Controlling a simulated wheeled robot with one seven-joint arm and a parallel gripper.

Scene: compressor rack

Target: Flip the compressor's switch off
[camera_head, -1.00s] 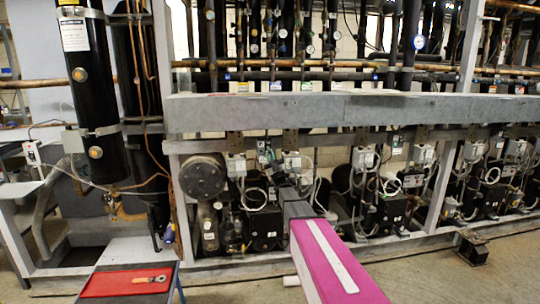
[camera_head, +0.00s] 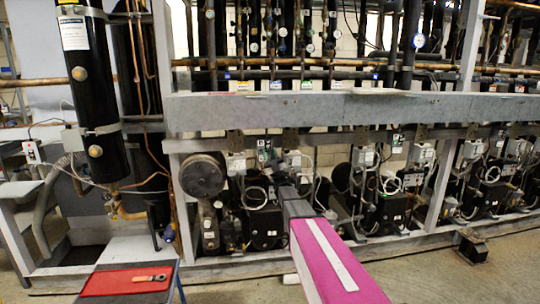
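The compressors stand in a row on the lower level of the grey rack; a dark one (camera_head: 265,228) is just left of my arm. Pale control boxes are mounted above them, one at left (camera_head: 236,164) and one at right (camera_head: 292,162) of my arm's end. I cannot make out which part is the switch or how it is set. My pink arm reaches in from the bottom, and my gripper (camera_head: 268,160) is at its dark far end, between these two boxes, under the beam. Its fingers are too small and dark to read, and I cannot tell if they touch anything.
A grey beam (camera_head: 350,108) runs across just above my gripper. A rack post (camera_head: 441,190) stands to the right. A tall black cylinder (camera_head: 88,100) is at left. Floor at lower right is mostly clear.

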